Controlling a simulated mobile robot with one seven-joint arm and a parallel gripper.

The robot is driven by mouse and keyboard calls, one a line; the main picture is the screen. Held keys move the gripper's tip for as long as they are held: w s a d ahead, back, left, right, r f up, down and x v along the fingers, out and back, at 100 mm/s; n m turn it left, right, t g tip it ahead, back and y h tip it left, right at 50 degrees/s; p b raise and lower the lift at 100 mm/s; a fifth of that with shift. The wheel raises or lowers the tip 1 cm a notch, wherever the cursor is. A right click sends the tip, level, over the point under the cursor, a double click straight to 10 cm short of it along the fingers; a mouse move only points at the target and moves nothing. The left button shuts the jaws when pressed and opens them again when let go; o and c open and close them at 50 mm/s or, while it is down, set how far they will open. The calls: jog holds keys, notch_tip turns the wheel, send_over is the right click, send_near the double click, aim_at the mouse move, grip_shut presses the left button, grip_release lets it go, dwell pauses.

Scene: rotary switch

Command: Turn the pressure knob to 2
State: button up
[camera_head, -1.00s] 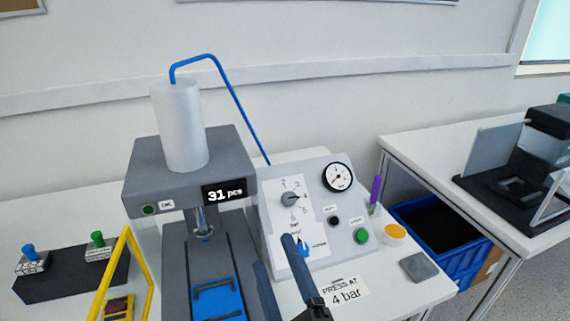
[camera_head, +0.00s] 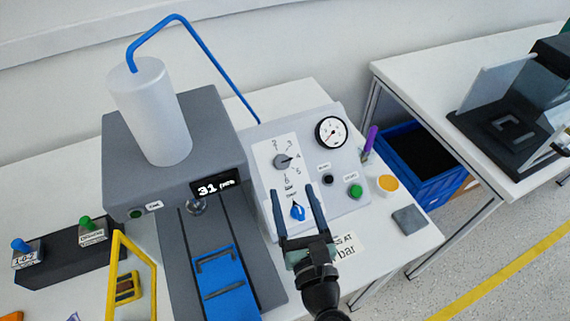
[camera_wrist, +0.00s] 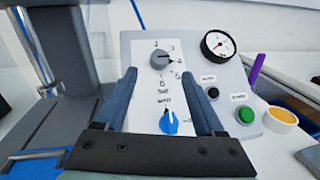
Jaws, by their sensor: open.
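The grey pressure knob (camera_head: 282,161) sits on the upper part of a white scale plate on the grey control panel (camera_head: 352,160). Its pointer faces right, near the 4. It also shows in the wrist view (camera_wrist: 160,60), where the 2 is at its upper left. My gripper (camera_head: 295,189) is open and empty in front of the panel, below the grey knob. In the wrist view, my fingertips (camera_wrist: 160,74) are to either side of and below the grey knob. A blue knob (camera_head: 297,213) lower on the plate appears between my fingers. I see no contact with either knob.
A round gauge (camera_head: 331,131), a black button (camera_head: 327,180) and a green button (camera_head: 355,191) are right of the scale plate. The grey press (camera_head: 173,110) stands at left. A "4 bar" card (camera_head: 346,247) lies partly behind my gripper.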

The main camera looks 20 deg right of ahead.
aim_at(283, 164)
jog(key=w, duration=0.4)
jog(key=w+d, duration=0.1)
jog(key=w, duration=0.2)
grip_shut()
dwell(0.3)
